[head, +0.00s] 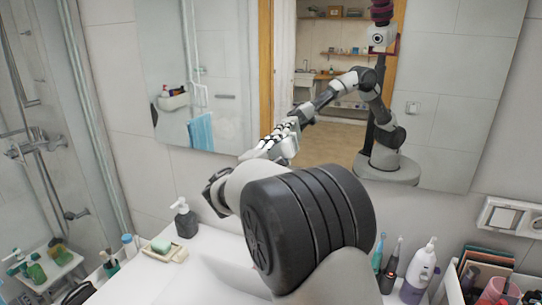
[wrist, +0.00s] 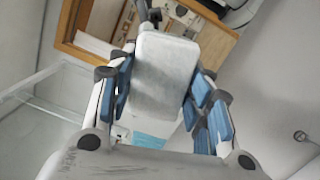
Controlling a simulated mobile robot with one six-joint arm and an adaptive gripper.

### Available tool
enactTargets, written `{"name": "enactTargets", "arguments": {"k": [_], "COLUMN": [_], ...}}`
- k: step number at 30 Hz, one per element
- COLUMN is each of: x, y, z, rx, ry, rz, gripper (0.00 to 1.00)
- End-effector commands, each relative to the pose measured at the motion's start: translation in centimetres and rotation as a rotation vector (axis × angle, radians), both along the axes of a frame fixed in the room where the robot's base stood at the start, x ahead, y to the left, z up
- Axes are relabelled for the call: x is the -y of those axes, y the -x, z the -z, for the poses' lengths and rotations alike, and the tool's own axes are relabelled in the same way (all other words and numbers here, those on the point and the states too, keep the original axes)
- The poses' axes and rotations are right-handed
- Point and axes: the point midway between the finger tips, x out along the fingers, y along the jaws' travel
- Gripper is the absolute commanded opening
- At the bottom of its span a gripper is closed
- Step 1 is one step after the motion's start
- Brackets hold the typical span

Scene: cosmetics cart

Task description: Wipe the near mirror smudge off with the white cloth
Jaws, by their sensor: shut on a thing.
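The mirror (head: 235,60) fills the wall behind the counter and reflects my arm and the room. My gripper (head: 280,138) is up close to the mirror's lower part in the head view, and its reflection meets it there. I cannot tell whether it touches the glass. In the wrist view my gripper (wrist: 155,82) has its blue-padded fingers on either side of the white cloth (wrist: 165,75), a flat pale block, and is shut on it. No smudge can be made out; my arm and the cloth cover part of the mirror.
A dark soap dispenser (head: 185,218) and a soap dish (head: 165,249) stand left on the counter. Toothbrushes (head: 392,262), a white bottle (head: 419,272) and a filled box (head: 485,265) stand right. A wall socket (head: 512,217) is at far right.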

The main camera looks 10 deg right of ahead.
Motion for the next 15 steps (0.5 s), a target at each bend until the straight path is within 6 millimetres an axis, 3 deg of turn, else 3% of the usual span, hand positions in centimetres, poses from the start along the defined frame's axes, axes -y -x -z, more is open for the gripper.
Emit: {"name": "enactTargets", "arguments": {"k": [9,15], "x": [0.4,-0.7], "y": [-0.1,-1.0], "z": [0.1,-0.1], "rx": [0.001,0.001], "ry": [-0.002,-0.002], "rz": [0.0,-0.002], "gripper": [0.18,0.18]}}
